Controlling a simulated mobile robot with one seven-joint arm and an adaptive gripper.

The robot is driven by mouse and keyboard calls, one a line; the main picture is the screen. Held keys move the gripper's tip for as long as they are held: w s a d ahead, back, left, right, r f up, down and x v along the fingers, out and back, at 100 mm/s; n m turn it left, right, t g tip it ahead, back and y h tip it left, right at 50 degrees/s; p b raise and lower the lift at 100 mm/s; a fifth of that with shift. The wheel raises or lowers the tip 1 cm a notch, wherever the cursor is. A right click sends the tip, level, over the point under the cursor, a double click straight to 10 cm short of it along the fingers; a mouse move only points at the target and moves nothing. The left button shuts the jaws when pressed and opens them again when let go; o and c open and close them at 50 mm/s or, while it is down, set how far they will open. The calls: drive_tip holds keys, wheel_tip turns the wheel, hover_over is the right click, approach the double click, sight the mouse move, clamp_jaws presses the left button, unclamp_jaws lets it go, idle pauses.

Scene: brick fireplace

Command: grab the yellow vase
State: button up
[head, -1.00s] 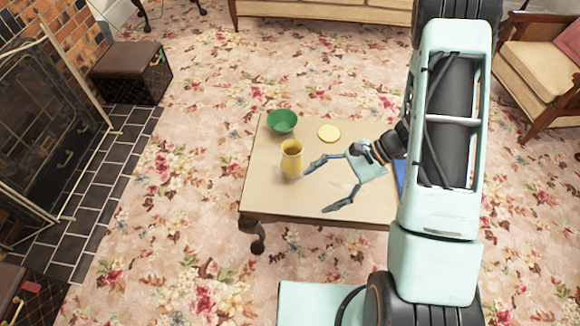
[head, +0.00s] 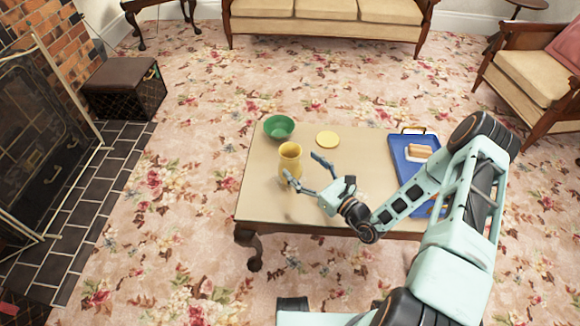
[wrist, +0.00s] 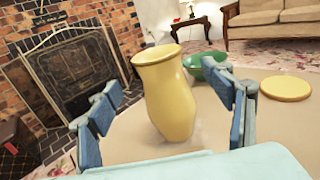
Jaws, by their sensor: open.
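The yellow vase (head: 290,158) stands upright on the left part of the low table (head: 262,200). In the wrist view the vase (wrist: 166,98) appears large, a little left of centre, between my two blue fingers. My gripper (head: 305,170) is open and empty, with its fingers pointing at the vase from the front right. One fingertip looks close to the lower right side of the vase; I cannot tell if it touches. The gripper also frames the vase in the wrist view (wrist: 165,105).
A green bowl (head: 279,127) and a round yellow disc (head: 327,139) lie behind the vase. A blue tray (head: 400,150) with food on it is at the table's right. The brick fireplace (head: 40,130) is at the left, apart from the table. Carpet surrounds the table.

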sight(290, 154)
drive_tip(key=shift+r+b+x, duration=0.2)
drive_tip(key=shift+b+x, duration=0.35)
drive_tip(key=shift+x, duration=2.4)
drive_tip(key=c, duration=2)
clamp_jaws()
